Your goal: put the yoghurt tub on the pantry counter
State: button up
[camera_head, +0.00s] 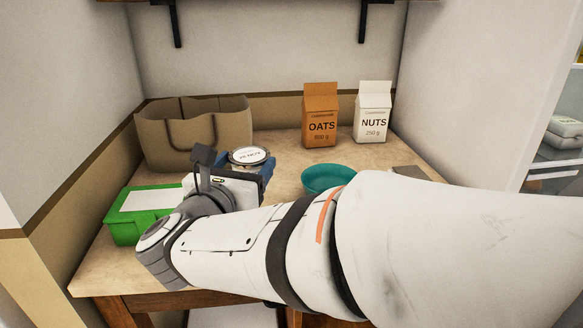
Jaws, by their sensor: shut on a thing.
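The yoghurt tub (249,156) shows as a round lid with a white printed label and a dark rim. My gripper (253,164) is shut on it, over the counter's left half. The lid is level, so the tub looks upright. The tub's lower part is hidden behind my wrist and fingers, so I cannot tell whether it touches the counter. The pantry counter (287,148) is a pale wooden top in a wall recess. My arm crosses in front of it from the right.
A brown bag (197,140) stands behind left, and a green box (128,222) with a white top lies front left. A teal bowl (328,178) sits right of my gripper. The oats carton (320,118) and nuts carton (372,114) stand at the back. Counter between bag and oats is clear.

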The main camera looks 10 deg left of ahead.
notch_tip(320, 180, down, 10)
jog(key=shift+b, duration=0.85)
jog(key=shift+f+b, duration=0.2)
jog(key=shift+b, duration=0.15)
jog(key=o, duration=1.1)
jog(key=shift+c, duration=0.2)
jog(key=shift+r, duration=0.15)
jog(key=shift+r+p, duration=0.2)
jog(key=shift+p, duration=0.3)
jog(key=s+a, duration=0.1)
jog(key=s, duration=1.1)
jog(key=shift+a+f, duration=0.15)
jog(key=shift+a, duration=0.25)
